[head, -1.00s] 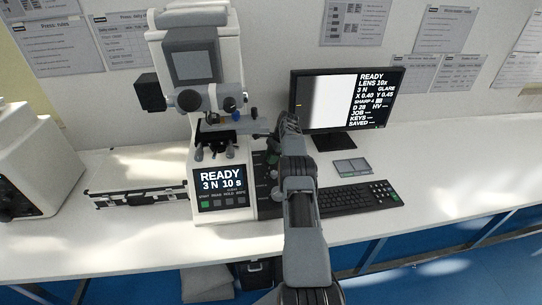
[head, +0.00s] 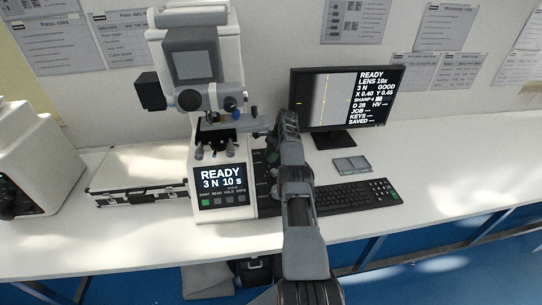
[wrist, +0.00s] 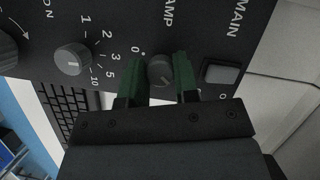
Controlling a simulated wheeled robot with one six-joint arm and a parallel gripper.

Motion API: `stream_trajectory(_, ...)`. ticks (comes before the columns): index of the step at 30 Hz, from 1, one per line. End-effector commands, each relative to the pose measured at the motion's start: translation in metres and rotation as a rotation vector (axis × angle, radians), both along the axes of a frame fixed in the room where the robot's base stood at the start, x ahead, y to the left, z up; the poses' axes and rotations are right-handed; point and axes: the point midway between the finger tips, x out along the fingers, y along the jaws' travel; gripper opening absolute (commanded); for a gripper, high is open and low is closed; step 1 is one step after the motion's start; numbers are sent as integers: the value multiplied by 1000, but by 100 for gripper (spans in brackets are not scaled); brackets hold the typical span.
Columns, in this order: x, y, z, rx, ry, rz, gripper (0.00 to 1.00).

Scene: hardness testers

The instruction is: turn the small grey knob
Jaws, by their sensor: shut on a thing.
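The small grey knob (wrist: 160,70) sits on a dark panel under the lettering "AMP", whose start is cut off or hidden. In the wrist view my gripper (wrist: 160,78) has its two green fingers on either side of the knob, shut on it. In the head view my arm covers the knob and the fingertips. The monitor (head: 346,100) reads READY, LENS 10x, 3 N, GOOD, and its left part shows a grey picture with a yellowish vertical line.
A larger grey knob (wrist: 73,60) with numbers around it and a square switch (wrist: 221,72) flank the held knob. The white tester (head: 200,60) stands left of my arm. A keyboard (head: 345,196) lies to the right.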

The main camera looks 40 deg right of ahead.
Motion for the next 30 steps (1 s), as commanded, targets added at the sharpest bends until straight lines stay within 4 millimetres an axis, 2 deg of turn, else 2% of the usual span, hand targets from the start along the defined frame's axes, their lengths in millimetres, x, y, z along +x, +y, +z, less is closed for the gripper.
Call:
stream_trajectory(1,0,0,0,-1,1,0,4)
stream_trajectory(2,0,0,0,-1,1,0,30)
stream_trajectory(9,0,0,0,-1,0,0,53)
stream_trajectory(23,0,0,1,0,0,-18,54)
stream_trajectory(30,-1,0,0,-1,-1,-142,54)
